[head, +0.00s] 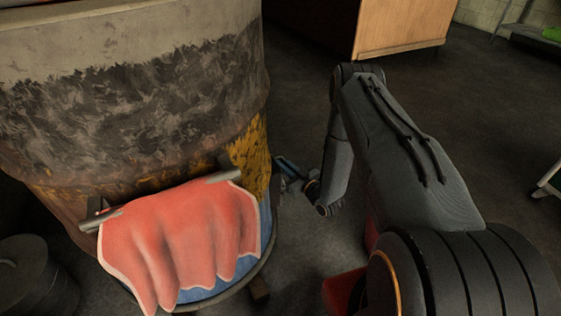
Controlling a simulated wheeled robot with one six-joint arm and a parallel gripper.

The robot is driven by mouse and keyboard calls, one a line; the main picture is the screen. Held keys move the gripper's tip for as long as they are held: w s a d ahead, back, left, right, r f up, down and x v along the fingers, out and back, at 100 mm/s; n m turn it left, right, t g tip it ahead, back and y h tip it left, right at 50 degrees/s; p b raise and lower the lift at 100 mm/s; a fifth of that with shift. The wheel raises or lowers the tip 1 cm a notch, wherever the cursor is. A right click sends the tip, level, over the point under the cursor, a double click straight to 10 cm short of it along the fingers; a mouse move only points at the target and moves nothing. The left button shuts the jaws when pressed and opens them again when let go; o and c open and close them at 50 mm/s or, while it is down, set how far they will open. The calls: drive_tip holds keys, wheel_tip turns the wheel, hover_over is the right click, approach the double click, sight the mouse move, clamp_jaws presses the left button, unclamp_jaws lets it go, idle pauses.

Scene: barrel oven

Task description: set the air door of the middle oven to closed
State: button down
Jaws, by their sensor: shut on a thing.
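One large barrel oven (130,115) fills the left of the head view, with a pale top band, a sooty middle and rusty, yellow and blue paint lower down. Whether it is the middle one cannot be told from this view. My gripper (287,178) is low at the barrel's right side, small and partly hidden by the barrel's edge and my wrist. It is shut on what seems to be a part of the air door there. The air door itself cannot be made out, nor how far open it stands.
A red cloth (185,240) hangs over a grey bar across the barrel's front. A dark metal canister (35,280) stands at the lower left. A wooden cabinet (405,35) stands at the back. A red object (343,292) shows beside my arm's base. Dark floor behind my arm is clear.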

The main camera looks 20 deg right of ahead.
drive_tip(key=shift+s+f, duration=0.1)
drive_tip(key=shift+s, duration=0.15)
drive_tip(key=c, duration=1.9)
unclamp_jaws()
drive_tip(key=shift+c, duration=0.2)
drive_tip(key=shift+o, duration=0.5)
drive_tip(key=p+v, duration=0.3)
drive_tip(key=v, duration=0.4)
drive_tip(key=shift+s, duration=0.3)
drive_tip(key=shift+d, duration=0.1)
